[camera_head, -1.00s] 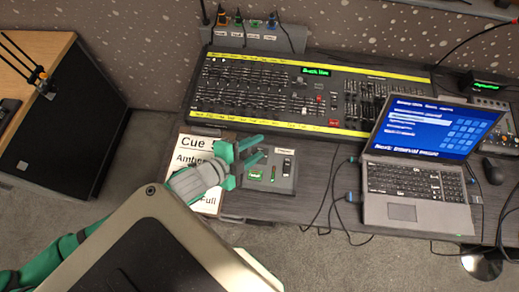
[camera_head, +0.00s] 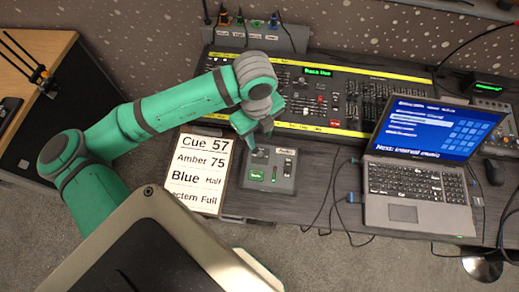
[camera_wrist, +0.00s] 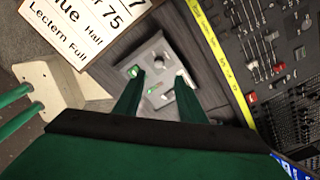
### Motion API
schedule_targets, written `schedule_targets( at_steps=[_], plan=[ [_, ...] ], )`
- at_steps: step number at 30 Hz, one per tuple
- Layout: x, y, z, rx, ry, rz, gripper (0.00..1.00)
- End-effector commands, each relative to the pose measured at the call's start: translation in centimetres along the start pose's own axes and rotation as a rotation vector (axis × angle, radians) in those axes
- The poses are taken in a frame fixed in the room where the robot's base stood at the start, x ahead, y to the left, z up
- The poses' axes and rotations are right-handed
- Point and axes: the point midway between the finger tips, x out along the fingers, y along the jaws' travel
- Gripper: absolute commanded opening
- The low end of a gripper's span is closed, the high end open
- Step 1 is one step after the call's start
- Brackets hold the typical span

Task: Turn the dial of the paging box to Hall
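A small grey control box (camera_head: 270,183), apparently the paging box, sits on the desk below the mixing console. It has a green-lit panel, a narrow green strip and a dark switch; its labels are too small to read. A round dark knob (camera_wrist: 158,62), apparently the dial, shows on the box in the wrist view. My gripper (camera_head: 258,137) is above the upper part of the box, pointing down, and hides the knob area there. In the wrist view my gripper (camera_wrist: 157,84) has its two green fingers apart with nothing between them, the knob just beyond their tips.
A cue card (camera_head: 200,175) lies left of the box. The mixing console (camera_head: 225,105) with many faders is behind it. An open laptop (camera_head: 405,185) stands to the right, with cables (camera_head: 333,190) between it and the box.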

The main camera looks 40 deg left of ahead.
Motion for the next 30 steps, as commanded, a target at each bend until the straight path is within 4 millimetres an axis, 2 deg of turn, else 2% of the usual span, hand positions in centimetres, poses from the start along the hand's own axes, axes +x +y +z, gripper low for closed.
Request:
schedule_targets(
  at_steps=[5,18,24,30],
  plan=[
    [1.4,0.2,-0.1,0.006,0.004,0.011,0.37],
    [8.7,0.2,-0.1,0.003,0.003,0.009,0.37],
    [10.3,0.2,-0.1,0.005,0.002,0.008,0.37],
    [10.7,0.2,-0.1,0.005,0.001,0.007,0.37]
  ],
)
